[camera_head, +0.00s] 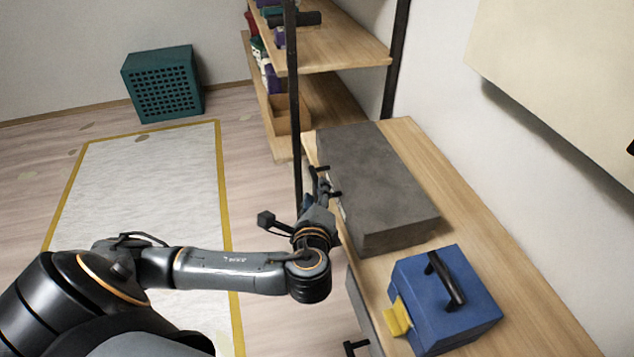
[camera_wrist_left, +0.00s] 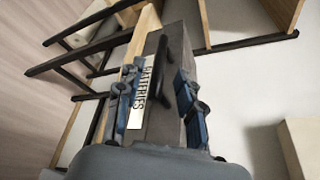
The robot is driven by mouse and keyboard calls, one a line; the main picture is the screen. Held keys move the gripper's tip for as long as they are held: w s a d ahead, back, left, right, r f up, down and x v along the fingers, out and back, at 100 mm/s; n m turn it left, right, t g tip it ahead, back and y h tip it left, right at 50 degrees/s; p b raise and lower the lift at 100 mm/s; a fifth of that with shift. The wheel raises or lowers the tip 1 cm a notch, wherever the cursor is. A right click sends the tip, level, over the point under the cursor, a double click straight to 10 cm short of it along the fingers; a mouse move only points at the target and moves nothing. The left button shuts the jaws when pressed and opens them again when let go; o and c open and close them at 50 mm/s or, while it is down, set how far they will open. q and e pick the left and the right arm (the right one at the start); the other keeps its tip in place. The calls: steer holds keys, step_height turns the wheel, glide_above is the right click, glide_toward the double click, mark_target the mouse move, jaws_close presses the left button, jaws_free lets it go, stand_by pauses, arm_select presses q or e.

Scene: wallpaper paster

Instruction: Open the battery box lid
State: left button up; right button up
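The battery box (camera_head: 380,185) is a long grey box on the wooden table, its lid closed. In the left wrist view its front face carries a white label reading "BATTERIES" (camera_wrist_left: 145,95), and a black bar handle (camera_wrist_left: 165,62) stands out from it. My left gripper (camera_head: 326,182) is at the box's left long side, near the label. In the left wrist view its two blue-black fingers (camera_wrist_left: 156,90) are apart, with the handle appearing between them. I cannot tell whether they touch it. My right gripper is in neither view.
A blue toolbox (camera_head: 445,300) with a black handle and yellow latch stands on the table (camera_head: 535,290) in front of the box. A shelf (camera_head: 335,50) with black posts rises behind. A teal crate (camera_head: 163,85) sits on the floor, back left. A cream panel hangs on the right wall.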

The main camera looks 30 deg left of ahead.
mark_target(316, 187)
arm_select(q)
steer(key=x, duration=0.5)
steer(key=shift+w, duration=0.15)
jaws_close()
